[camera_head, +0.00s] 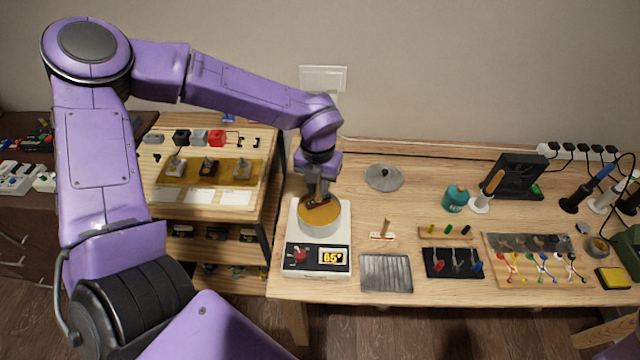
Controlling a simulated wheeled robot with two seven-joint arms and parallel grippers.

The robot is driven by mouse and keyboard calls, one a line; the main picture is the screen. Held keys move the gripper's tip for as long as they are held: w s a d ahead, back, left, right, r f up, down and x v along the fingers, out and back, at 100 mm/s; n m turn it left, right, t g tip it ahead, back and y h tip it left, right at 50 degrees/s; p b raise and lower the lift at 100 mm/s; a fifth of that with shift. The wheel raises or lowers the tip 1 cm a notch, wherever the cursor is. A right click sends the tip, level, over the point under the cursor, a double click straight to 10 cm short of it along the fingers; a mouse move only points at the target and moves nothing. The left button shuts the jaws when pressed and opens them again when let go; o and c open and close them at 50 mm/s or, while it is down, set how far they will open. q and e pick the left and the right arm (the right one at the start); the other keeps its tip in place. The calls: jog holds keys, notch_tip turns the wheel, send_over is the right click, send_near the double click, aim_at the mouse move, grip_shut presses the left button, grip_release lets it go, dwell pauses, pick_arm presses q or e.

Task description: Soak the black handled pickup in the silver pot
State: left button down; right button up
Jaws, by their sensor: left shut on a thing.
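The silver pot (320,228) stands on a white hot plate (290,258) whose display reads 65°. Its round top shows an amber-brown content. My left gripper (318,197) points down over the pot's opening, shut on a small dark piece (321,204), which looks like the black handled pickup. The piece is at the pot's mouth, mostly hidden by the fingers; I cannot tell how deep it sits. My right gripper is not in view.
A round metal lid (384,177) lies behind and right of the pot. A ridged metal tray (386,273) and a dark mat (434,254) with coloured-handled tools lie to the right. A wooden stand (205,205) holds several parts at left. Bare tabletop shows right of the pot.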

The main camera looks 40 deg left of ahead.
aim_at(319, 200)
pick_arm(q)
jog(key=shift+d, duration=0.1)
jog(key=shift+p, duration=0.4)
dwell(0.8)
jog(key=shift+f, duration=0.1)
jog(key=shift+f+b, duration=2.15)
jog(key=shift+f, duration=0.95)
dwell(3.5)
